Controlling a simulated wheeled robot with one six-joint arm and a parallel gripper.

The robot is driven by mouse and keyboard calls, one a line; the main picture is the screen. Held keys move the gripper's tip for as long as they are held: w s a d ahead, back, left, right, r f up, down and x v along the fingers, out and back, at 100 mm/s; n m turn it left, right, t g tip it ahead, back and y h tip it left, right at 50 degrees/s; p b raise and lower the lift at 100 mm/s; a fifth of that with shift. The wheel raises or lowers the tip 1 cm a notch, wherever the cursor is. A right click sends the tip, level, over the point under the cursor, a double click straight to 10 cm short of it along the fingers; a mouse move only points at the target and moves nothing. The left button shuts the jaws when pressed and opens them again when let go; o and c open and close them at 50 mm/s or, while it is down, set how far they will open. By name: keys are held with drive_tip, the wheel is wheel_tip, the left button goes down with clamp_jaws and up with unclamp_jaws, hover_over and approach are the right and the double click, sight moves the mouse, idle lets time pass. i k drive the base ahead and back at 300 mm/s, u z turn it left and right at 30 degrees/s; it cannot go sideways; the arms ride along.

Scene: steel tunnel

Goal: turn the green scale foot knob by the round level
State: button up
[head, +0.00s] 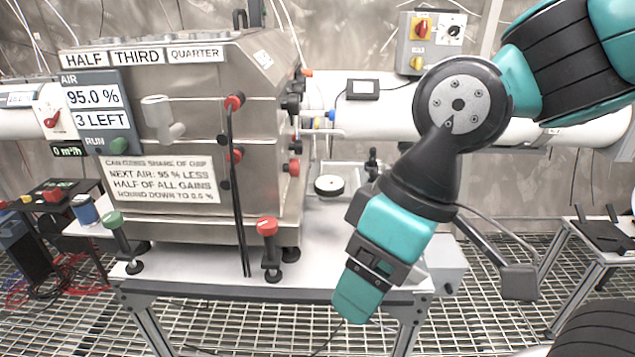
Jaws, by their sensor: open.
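A green foot knob (113,219) tops a dark threaded foot at the front left of the white bench top, below the steel box. A similar foot with a red knob (267,227) stands at the front right. A small round black-and-white disc (328,186) lies on the bench right of the box; I cannot tell whether it is the round level. My gripper (357,298) is open and points down at the bench's front right edge, well right of the green knob and apart from it. Its fingers are seen from the back, and I see nothing held.
The steel box (190,150) fills the left of the bench, with red-tipped levers (235,102) on its front. Cables hang at the left beside another table (88,222). A side table (600,235) stands at the right.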

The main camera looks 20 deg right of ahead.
sight(112, 220)
drive_tip(key=k, duration=0.5)
drive_tip(key=u, duration=1.35)
drive_tip(key=i, duration=1.25)
drive_tip(key=z, duration=1.95)
